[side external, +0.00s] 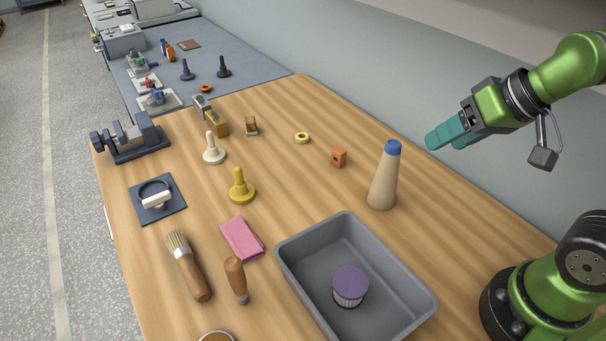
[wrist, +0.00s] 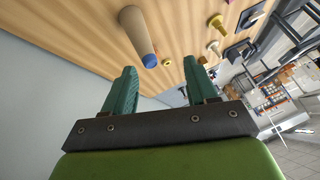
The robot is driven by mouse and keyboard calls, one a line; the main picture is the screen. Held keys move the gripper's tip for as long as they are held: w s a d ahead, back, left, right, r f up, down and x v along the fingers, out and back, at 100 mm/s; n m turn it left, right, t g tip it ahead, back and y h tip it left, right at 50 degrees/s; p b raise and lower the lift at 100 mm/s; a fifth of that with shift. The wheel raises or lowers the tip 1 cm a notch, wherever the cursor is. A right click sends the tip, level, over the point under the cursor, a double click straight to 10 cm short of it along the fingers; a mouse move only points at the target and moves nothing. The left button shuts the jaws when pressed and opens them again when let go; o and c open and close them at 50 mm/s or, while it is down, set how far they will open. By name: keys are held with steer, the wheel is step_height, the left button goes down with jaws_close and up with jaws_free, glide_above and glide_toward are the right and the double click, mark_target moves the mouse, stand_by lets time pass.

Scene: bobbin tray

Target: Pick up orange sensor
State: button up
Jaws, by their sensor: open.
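The orange sensor (side external: 339,157) is a small orange block with a dark round spot on its face. It sits on the wooden table, left of the tan bottle (side external: 382,180) in the side external view. My gripper (side external: 442,141) is raised above the table to the right of the sensor, well apart from it, with teal fingers. In the wrist view my gripper (wrist: 159,66) is open with nothing between its fingers. A small orange-yellow thing shows beyond the fingers there; I cannot tell if it is the sensor.
The blue-capped bottle stands between the sensor and my gripper. A yellow ring (side external: 302,138) and a small brown block (side external: 251,126) lie left of the sensor. A grey bin (side external: 290,262) holding a purple-lidded jar (side external: 350,285) is in front. Bare wood surrounds the sensor.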

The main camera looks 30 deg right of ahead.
steer(key=w+a+f+n+g+h, duration=0.25)
steer(key=w+f+n, duration=0.35)
steer(key=n, duration=0.4)
steer(key=m+g, duration=0.4)
steer(key=m, duration=0.1)
glide_above(339, 150)
steer(key=shift+y, duration=0.35)
step_height(339, 150, down, 18)
steer(key=shift+r, duration=0.15)
steer(key=c, duration=1)
